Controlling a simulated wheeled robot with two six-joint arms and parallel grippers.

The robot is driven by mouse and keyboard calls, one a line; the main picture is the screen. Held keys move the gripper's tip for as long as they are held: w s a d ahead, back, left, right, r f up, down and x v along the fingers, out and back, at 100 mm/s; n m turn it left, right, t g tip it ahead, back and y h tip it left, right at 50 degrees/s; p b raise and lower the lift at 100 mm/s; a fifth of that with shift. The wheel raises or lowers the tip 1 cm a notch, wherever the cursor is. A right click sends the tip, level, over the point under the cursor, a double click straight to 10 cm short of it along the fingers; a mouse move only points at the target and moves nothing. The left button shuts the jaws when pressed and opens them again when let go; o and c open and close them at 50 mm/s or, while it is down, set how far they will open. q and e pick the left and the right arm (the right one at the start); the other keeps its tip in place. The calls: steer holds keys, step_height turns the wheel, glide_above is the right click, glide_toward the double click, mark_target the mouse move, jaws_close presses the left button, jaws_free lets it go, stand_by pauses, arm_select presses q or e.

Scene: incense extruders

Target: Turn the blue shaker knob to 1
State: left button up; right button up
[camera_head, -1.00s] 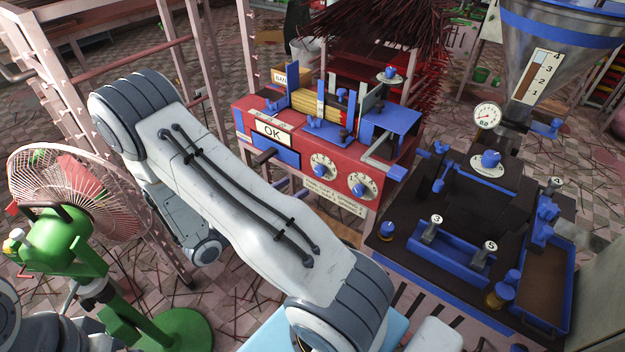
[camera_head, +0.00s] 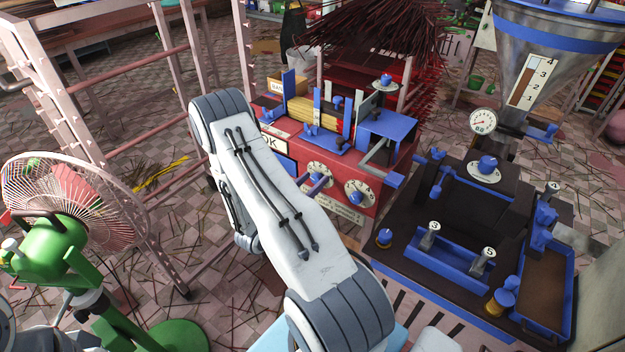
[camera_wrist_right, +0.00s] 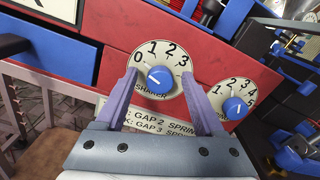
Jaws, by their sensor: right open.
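The blue shaker knob (camera_wrist_right: 160,77) sits on a round white dial marked 0 to 3 on the red machine's front. "SHAKER" is printed under it. Its white mark lies on the knob's left side, toward the 0. The dial also shows in the head view (camera_head: 318,172), just right of my arm. My right gripper (camera_wrist_right: 159,80) is open, with one purple finger on each side of the knob. I cannot tell whether the fingers touch it. In the head view my arm hides most of this gripper. My left gripper is not in view.
A second blue knob (camera_wrist_right: 235,107) on a dial marked 1 to 5 is close to the right finger. A blue panel (camera_wrist_right: 50,50) is at the left. A dark bench (camera_head: 420,250) with blue fittings stands right of my arm, and a green fan (camera_head: 60,250) at the left.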

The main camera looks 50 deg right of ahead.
steer(key=shift+d, duration=0.2)
steer(key=shift+c, duration=0.3)
jaws_close()
steer(key=shift+m, duration=0.4)
steer(key=m+b, duration=0.1)
steer(key=m, duration=0.2)
steer(key=shift+f+b, duration=0.1)
steer(key=shift+b, duration=0.3)
steer(key=shift+s+m+b, duration=0.15)
steer(key=shift+m+b, duration=0.5)
steer(key=shift+m, duration=0.95)
